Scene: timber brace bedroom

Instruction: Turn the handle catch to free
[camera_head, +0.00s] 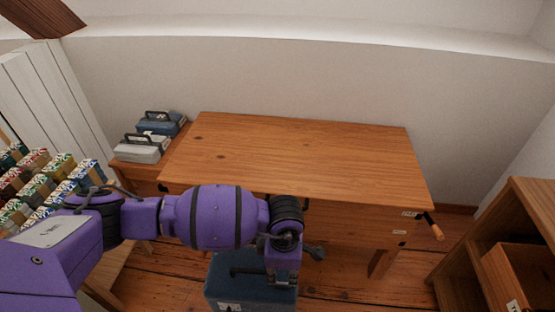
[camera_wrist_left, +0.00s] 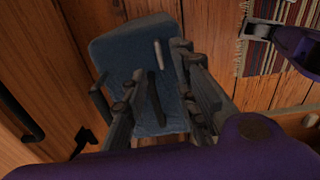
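A blue case (camera_head: 225,285) stands on the floor in front of the wooden table. It also shows below my gripper in the left wrist view (camera_wrist_left: 125,50), with a short pale bar (camera_wrist_left: 158,54) and a dark bar (camera_wrist_left: 155,98) on its top. I cannot tell which part is the handle catch. My left gripper (camera_head: 283,278) is over the case's right side, its fingers (camera_wrist_left: 157,68) apart with nothing visible between them. Contact with the case is unclear. A crank handle with a wooden grip (camera_head: 433,227) is at the table's right front corner. My right gripper is not visible.
The wooden table (camera_head: 300,150) has a bare top. Two more cases, grey (camera_head: 142,154) and blue (camera_head: 160,127), sit on a low stand at left. Shelves with small boxes (camera_head: 35,185) are at far left. A wooden cabinet (camera_head: 520,215) stands at right.

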